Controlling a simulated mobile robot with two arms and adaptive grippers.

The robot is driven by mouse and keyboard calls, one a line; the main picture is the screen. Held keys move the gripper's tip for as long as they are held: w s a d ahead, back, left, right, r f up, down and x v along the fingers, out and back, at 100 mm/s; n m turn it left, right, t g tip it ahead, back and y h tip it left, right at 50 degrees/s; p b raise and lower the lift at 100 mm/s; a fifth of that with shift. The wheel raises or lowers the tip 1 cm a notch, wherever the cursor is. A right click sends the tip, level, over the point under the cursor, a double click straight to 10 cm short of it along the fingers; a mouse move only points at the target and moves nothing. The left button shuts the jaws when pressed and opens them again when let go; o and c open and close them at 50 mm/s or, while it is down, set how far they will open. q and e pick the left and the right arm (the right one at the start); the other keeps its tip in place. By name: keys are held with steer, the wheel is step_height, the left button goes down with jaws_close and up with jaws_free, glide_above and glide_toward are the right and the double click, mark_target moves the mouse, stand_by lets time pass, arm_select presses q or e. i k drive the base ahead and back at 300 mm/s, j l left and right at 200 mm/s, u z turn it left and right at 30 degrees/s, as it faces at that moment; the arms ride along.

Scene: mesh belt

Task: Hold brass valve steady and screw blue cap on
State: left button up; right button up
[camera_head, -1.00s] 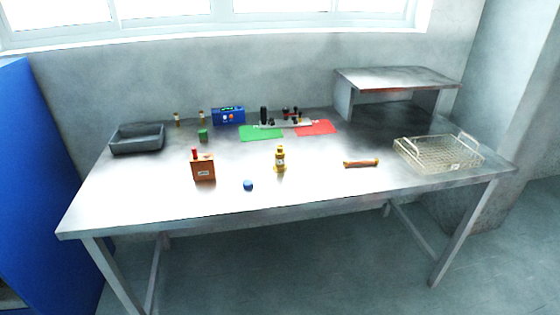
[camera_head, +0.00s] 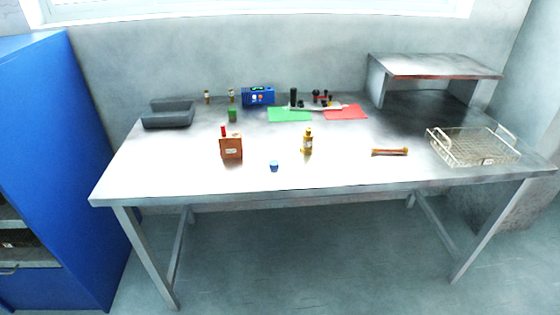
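The brass valve (camera_head: 307,142) stands upright near the middle of the metal table (camera_head: 340,172). It is yellow-gold with a pale band around its body. The blue cap (camera_head: 274,166) lies on the table in front of the valve and to its left, close to the front edge. The cap and the valve are apart. Neither of my grippers shows in the head view.
A brown box with a red top (camera_head: 231,148) stands left of the valve. A brass-ended rod (camera_head: 390,152) and a wire basket (camera_head: 474,160) are to the right. A grey tray (camera_head: 167,122), blue device (camera_head: 258,95), green mat (camera_head: 289,115), red mat (camera_head: 345,112) and raised shelf (camera_head: 435,67) are behind.

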mark_target(307, 148)
steer(key=i+l+u, duration=0.3)
steer(key=l+u, duration=0.25)
steer(key=l, duration=0.2)
steer(key=i+l+u, duration=0.15)
steer(key=l+u, duration=0.15)
steer(key=l, duration=0.2)
steer(key=l+u, duration=0.3)
steer(key=l, duration=0.15)
steer(key=i, duration=0.05)
